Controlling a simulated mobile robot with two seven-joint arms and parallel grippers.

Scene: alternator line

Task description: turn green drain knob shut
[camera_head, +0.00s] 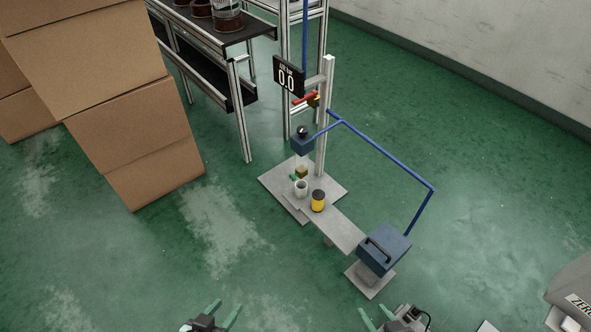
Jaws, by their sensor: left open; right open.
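The green drain knob (293,177) is a small green piece on the brass valve (301,172) under a clear section below the blue filter housing (302,144). It is on the stand in the middle of the view. Its exact turn angle is too small to tell. My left gripper (223,312) is open and empty at the bottom edge, well short of the stand. My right gripper (377,318) is open and empty at the bottom edge, right of the left one and also far from the knob.
A white cup (301,188) and a yellow-black cylinder (318,200) stand below the valve. A red lever (304,97) and a display reading 0.0 (288,77) are higher on the post. A blue box (383,249) stands front right. Cardboard boxes (130,140) are left. Green floor lies between.

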